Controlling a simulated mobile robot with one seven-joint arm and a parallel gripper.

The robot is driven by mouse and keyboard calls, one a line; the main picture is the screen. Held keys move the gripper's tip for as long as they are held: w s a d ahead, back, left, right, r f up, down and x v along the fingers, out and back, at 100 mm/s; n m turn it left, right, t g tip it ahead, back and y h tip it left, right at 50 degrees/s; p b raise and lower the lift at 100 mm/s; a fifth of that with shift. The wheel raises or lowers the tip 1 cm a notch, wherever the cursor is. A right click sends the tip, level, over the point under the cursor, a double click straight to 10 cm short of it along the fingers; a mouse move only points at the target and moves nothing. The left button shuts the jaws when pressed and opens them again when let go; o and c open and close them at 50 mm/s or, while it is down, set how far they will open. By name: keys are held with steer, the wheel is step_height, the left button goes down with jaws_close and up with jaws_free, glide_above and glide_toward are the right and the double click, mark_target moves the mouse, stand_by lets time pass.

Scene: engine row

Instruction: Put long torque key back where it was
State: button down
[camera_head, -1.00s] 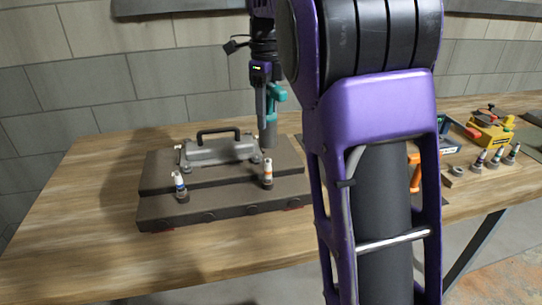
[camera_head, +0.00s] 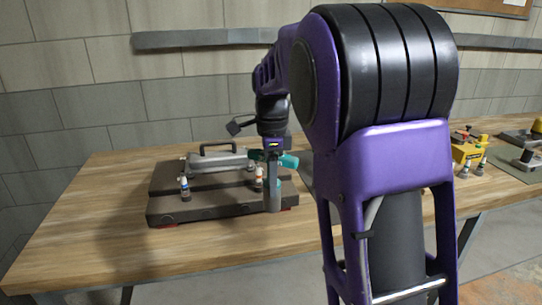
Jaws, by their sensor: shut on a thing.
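The long torque key (camera_head: 289,160) looks teal, with a grey lower part hanging down. My gripper (camera_head: 272,164) is shut on it at the front right of the dark engine block (camera_head: 172,212). The grey lower end overlaps the block's front right edge in the picture. I cannot tell whether it touches the block. A blue-banded white plug (camera_head: 184,187) stands upright on the block at left. An orange-banded plug (camera_head: 259,177) stands just left of the key, partly close behind my gripper.
The block carries a grey cover with a black handle (camera_head: 217,147) and rests on a wooden table (camera_head: 95,225). My arm hides the table's middle right. Beyond it are a yellow device (camera_head: 467,152), small plugs (camera_head: 481,166) and a grey mat (camera_head: 508,172). The table's left is clear.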

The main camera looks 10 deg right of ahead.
steer(key=s+f+n, duration=0.3)
steer(key=f+n, duration=0.6)
steer(key=f, duration=0.2)
steer(key=s+f+n, duration=0.2)
steer(key=f+n, duration=0.8)
steer(key=f, duration=0.1)
steer(key=shift+s+n, duration=0.3)
steer(key=shift+s, duration=0.1)
